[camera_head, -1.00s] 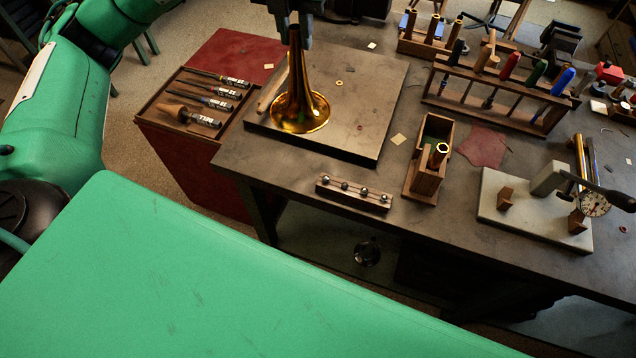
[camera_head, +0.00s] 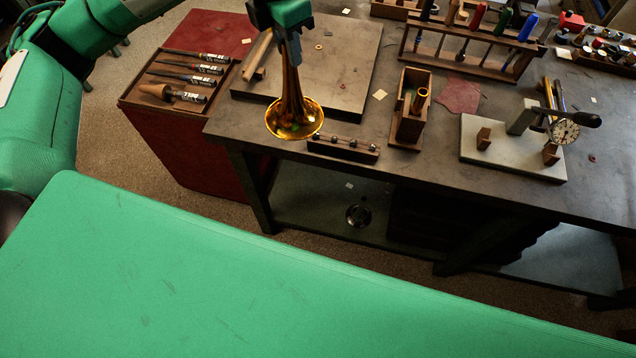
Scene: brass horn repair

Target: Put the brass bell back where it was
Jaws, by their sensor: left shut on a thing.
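The brass bell (camera_head: 293,108) hangs narrow end up with its flared mouth down, tilted slightly. My left gripper (camera_head: 286,36) is shut on its narrow upper end at the top of the camera_head view. The bell's mouth shows over the bench's front edge, in front of the grey slab (camera_head: 345,60) and just left of a small wooden strip with metal balls (camera_head: 343,148). It seems to be held above the bench; the exact height is hard to tell. My right gripper is not in view.
A wooden tray (camera_head: 128,97) of handled tools stands on a red cabinet at the left. A wooden box (camera_head: 397,128), a tool rack (camera_head: 480,57) and a dial gauge stand (camera_head: 480,158) occupy the bench's right part.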

